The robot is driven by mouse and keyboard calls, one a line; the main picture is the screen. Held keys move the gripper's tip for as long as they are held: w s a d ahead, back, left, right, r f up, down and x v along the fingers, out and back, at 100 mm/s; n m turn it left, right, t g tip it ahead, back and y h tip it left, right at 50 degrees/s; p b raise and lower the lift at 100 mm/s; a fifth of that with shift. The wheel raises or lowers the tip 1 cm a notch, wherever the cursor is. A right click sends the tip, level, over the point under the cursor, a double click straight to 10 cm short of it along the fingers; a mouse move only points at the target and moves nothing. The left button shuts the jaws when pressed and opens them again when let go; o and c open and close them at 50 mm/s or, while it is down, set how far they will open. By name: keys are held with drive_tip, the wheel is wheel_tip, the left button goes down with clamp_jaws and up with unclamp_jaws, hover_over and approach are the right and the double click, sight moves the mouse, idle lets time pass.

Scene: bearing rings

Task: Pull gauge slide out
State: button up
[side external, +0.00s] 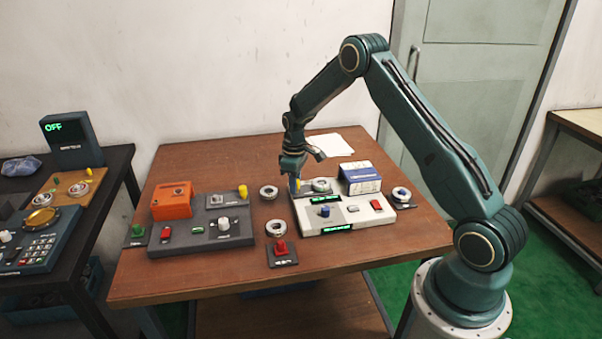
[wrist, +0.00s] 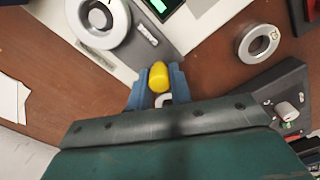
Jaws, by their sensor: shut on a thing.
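The white gauge unit (side external: 345,229) sits at the right of the brown table, with green displays and a grey slide plate that shows in the wrist view (wrist: 150,38). A metal ring (wrist: 97,18) lies on the grey plate; it also shows in the side view (side external: 321,185). The slide's yellow knob (wrist: 159,77) stands at the near end of the plate in the wrist view. My gripper (wrist: 157,84) is shut on this knob, with one blue finger on each side. In the side view my gripper (side external: 295,180) partly hides the knob.
A blue-and-white box (side external: 361,178) stands at the gauge's back right. A dark grey unit (side external: 200,237) with an orange box (side external: 171,202) is at left. Loose rings (side external: 268,192) lie between the units. A red button (side external: 281,249) is in front. White paper (side external: 331,145) lies behind.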

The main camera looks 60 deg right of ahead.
drive_tip(key=shift+w+a, duration=0.2)
drive_tip(key=shift+a, duration=0.1)
drive_tip(key=o, duration=0.6)
drive_tip(key=shift+c, duration=0.2)
drive_tip(key=shift+o, duration=0.4)
drive_tip(key=shift+s+d, duration=0.1)
drive_tip(key=shift+r, duration=0.15)
drive_tip(key=shift+r, duration=3.35)
